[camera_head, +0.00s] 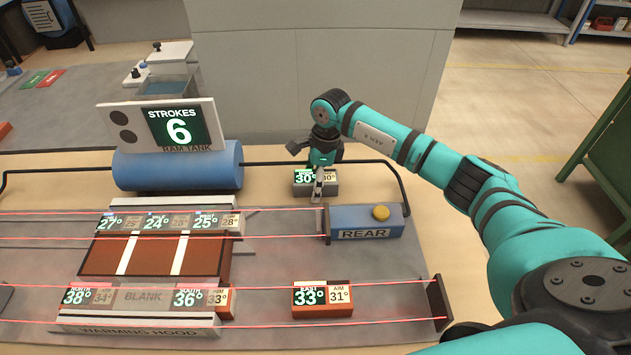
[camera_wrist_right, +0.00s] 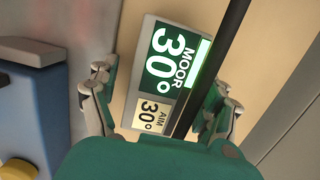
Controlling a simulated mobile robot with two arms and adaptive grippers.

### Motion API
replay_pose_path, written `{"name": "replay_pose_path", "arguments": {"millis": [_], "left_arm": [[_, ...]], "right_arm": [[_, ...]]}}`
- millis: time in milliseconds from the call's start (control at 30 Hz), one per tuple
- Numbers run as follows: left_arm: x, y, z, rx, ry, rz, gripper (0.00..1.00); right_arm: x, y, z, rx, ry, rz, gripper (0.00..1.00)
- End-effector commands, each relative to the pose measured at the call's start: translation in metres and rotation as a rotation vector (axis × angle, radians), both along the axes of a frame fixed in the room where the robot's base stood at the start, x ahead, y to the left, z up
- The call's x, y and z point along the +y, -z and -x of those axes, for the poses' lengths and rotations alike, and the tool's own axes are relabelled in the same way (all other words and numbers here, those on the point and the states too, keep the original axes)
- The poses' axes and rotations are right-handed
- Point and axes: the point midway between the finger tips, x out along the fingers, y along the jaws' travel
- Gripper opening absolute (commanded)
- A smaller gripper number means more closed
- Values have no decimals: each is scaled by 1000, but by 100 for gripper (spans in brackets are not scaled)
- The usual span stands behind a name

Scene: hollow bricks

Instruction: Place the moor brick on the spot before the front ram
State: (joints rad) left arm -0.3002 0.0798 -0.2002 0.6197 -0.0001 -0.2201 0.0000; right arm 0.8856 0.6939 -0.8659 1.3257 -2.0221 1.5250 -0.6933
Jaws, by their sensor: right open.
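The moor brick (camera_head: 331,190), with a green-and-white 30° label and an aim tag of 30°, sits on the pale table behind the blue rear ram (camera_head: 365,222). My right gripper (camera_head: 317,188) is over it, pointing down. In the right wrist view the moor brick (camera_wrist_right: 160,75) shows between the spread fingers of my open right gripper (camera_wrist_right: 162,95), with a dark pipe crossing in front of part of it. Contact with the fingers cannot be told. No ram labelled front is readable. My left gripper is out of view.
A black pipe (camera_head: 270,163) runs from the blue ram tank (camera_head: 178,166) past the moor brick. The east brick (camera_head: 322,311) lies alone at the front right between red beam lines. North, blank and south bricks are under the warming hood (camera_head: 135,331). More labelled bricks stand behind.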

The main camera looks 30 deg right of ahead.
Motion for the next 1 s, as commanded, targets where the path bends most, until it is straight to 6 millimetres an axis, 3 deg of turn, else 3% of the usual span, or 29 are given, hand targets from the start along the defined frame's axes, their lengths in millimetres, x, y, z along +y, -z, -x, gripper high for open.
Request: {"name": "replay_pose_path", "arguments": {"millis": [67,633,1000], "left_arm": [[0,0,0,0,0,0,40],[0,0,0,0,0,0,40],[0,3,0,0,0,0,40]], "right_arm": [[0,0,0,0,0,0,76],[0,-1,0,0,0,0,1],[0,-11,-2,-6,0,0,0]]}}
